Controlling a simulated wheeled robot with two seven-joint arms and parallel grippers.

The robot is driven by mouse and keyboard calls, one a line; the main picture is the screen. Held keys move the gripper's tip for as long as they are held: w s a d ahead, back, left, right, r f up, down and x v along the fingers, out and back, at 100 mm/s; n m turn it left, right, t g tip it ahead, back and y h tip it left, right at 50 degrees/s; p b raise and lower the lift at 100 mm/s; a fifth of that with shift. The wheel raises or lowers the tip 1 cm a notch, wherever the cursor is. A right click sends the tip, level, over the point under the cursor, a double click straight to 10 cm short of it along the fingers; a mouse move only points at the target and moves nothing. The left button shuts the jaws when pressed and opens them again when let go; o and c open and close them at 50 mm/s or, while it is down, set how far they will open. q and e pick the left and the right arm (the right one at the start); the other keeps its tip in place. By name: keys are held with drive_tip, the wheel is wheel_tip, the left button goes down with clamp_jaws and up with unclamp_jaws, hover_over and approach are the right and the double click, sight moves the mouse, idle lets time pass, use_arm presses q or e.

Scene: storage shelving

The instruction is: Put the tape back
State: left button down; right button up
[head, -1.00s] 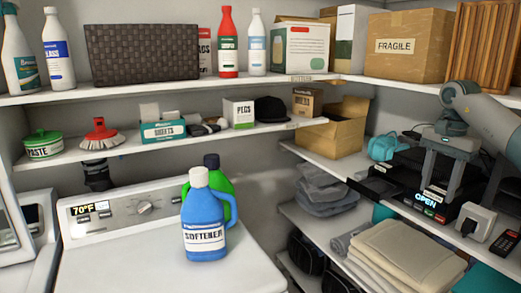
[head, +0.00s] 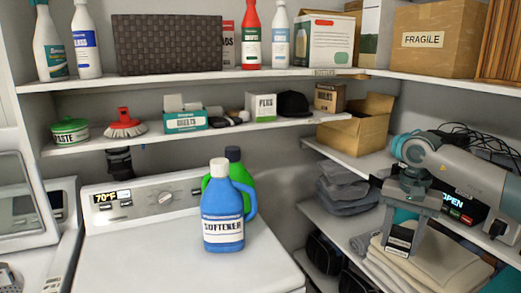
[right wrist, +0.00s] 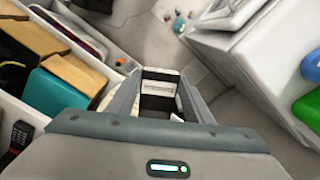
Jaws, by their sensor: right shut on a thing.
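The tape, a black cassette with a white label (head: 399,240), is between the fingers of my right gripper (head: 408,232), which is shut on it. It is held in front of the folded beige towels, apart from the shelf device. In the right wrist view the tape (right wrist: 159,92) shows between the two grey fingers (right wrist: 160,100). A black device with a lit "OPEN" display (head: 452,203) stands on the right middle shelf, partly hidden by my right arm. Its slot cannot be made out. My left gripper is not in view.
Folded beige towels (head: 440,262) lie on the lower right shelf, below the device. An open cardboard box (head: 352,133) stands at the shelf corner. Blue (head: 222,205) and green detergent bottles stand on the white washer (head: 150,250). The washer top's front is clear.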

drive_tip(key=s+a+f+n+b, duration=0.1)
drive_tip(key=s+a+f+n, duration=0.2)
drive_tip(key=s+a+f, duration=0.3)
drive_tip(key=s+a+f+n+b, duration=0.1)
drive_tip(key=s+a+f+n, duration=0.3)
drive_tip(key=s, duration=0.9)
drive_tip(key=a+f, duration=0.2)
drive_tip(key=a, duration=0.2)
drive_tip(key=shift+a+f, duration=0.35)
drive_tip(key=shift+a, duration=0.05)
drive_tip(key=shift+s, duration=0.1)
idle(1.9)
drive_tip(key=shift+a, duration=0.15)
idle(1.0)
